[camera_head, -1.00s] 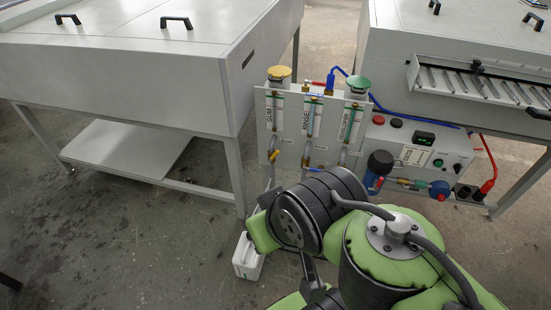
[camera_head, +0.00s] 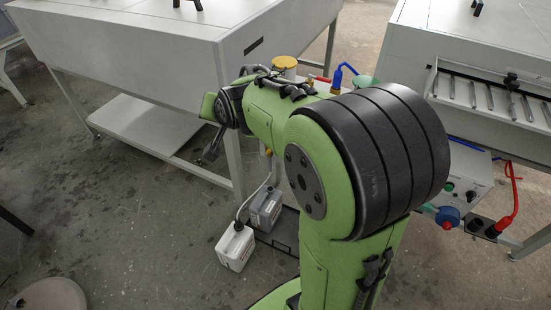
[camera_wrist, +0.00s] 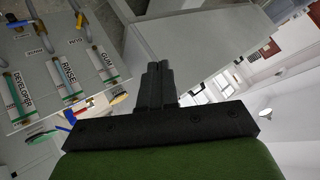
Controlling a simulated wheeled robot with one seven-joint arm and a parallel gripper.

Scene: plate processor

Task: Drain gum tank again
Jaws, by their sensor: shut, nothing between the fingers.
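The gum tank shows its yellow cap (camera_head: 285,62) in the head view; my arm hides most of the panel below it. In the wrist view the panel appears turned over, with the GUM gauge (camera_wrist: 103,62) nearest my gripper, then the RINSE gauge (camera_wrist: 68,76) and the DEVELOPER gauge (camera_wrist: 15,95). A yellow-handled valve (camera_wrist: 83,20) sits by the gum line. My gripper (camera_wrist: 158,70) is shut and empty, apart from the panel. In the head view my gripper (camera_head: 212,148) hangs by the left machine's leg, fingers downward.
A white canister (camera_head: 235,248) with a hose and a grey canister (camera_head: 265,212) stand on the floor below the panel. The left machine (camera_head: 150,50) and right machine (camera_head: 500,45) flank it. A red cable (camera_head: 513,185) hangs at right.

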